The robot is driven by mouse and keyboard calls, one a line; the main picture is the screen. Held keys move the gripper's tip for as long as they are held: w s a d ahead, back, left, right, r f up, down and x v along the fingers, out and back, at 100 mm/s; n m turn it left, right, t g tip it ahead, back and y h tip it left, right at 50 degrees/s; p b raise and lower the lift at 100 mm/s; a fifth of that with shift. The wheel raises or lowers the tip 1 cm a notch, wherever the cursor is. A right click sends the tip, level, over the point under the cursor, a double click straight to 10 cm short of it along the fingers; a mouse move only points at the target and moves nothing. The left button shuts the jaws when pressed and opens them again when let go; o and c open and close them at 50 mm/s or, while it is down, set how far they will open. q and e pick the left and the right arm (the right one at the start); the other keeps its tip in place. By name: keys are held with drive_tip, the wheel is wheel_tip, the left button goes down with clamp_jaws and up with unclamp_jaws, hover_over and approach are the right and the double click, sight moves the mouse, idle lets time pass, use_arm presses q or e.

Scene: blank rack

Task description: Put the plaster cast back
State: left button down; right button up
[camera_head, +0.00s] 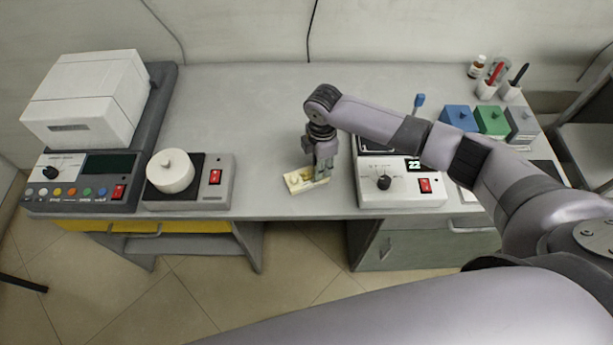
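A small cream block, which looks like the plaster cast (295,184), is near the front edge of the table, left of the white device with the "22" display. A yellowish-brown patch shows on its top. My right gripper (322,175) points down at the right end of this block, with its fingers over or against it. The fingers hide part of the block, and I cannot tell whether they grip it. My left gripper is not in view.
The grey table (250,110) is clear behind the block. The "22" device (400,188) stands close on the right. A device with a round white lid (170,172) and a large white machine (90,95) stand left. Blue, green and grey boxes (490,120) stand right.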

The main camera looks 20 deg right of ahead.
clamp_jaws()
idle(0.4)
